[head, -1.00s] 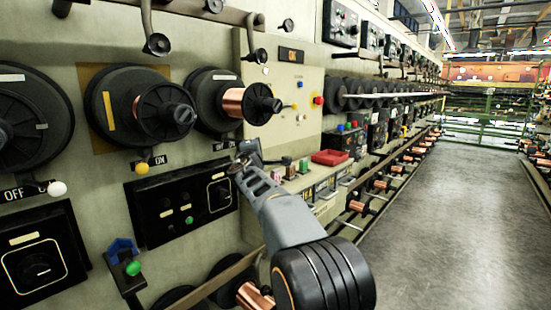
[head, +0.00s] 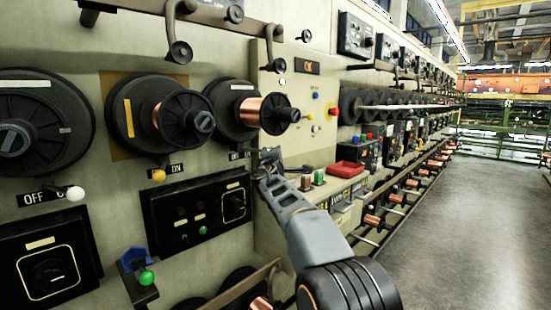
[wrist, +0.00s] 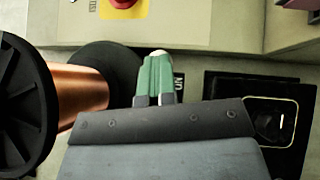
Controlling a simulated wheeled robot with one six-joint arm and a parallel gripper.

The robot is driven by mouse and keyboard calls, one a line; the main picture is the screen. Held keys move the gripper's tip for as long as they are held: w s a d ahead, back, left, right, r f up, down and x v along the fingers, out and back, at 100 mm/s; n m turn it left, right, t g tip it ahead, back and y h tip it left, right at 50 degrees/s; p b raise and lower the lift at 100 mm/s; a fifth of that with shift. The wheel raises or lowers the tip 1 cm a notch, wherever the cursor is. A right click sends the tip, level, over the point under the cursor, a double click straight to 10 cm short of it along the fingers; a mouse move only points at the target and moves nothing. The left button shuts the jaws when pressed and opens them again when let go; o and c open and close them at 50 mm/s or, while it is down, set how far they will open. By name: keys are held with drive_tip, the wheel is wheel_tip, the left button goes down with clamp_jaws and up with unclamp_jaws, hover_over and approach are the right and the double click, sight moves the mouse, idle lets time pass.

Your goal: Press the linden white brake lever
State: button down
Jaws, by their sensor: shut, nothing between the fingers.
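A lever with a white round knob (head: 75,194) stands out from the panel at the far left in the head view, beside an OFF label. My gripper (head: 268,156) is well to the right of this knob, below the right-hand copper spool (head: 262,112). In the wrist view its green fingers (wrist: 154,80) are shut together, pointing up the picture in front of the panel. A small whitish patch shows at their tips; I cannot tell whether it is a knob behind them. A partly covered label is just right of the fingers.
A yellow-knobbed lever (head: 158,175) with an ON label sits between the white knob and my gripper. Spools jut out above. A green-knobbed lever (head: 147,278) is lower left. A red tray (head: 346,168) lies right of my gripper. The aisle floor (head: 440,230) is clear.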

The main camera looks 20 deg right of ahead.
drive_tip(key=s+d+f+b, duration=0.1)
drive_tip(key=s+b, duration=0.5)
drive_tip(key=s, duration=0.7)
drive_tip(key=shift+f, duration=0.55)
drive_tip(key=shift+d, duration=0.15)
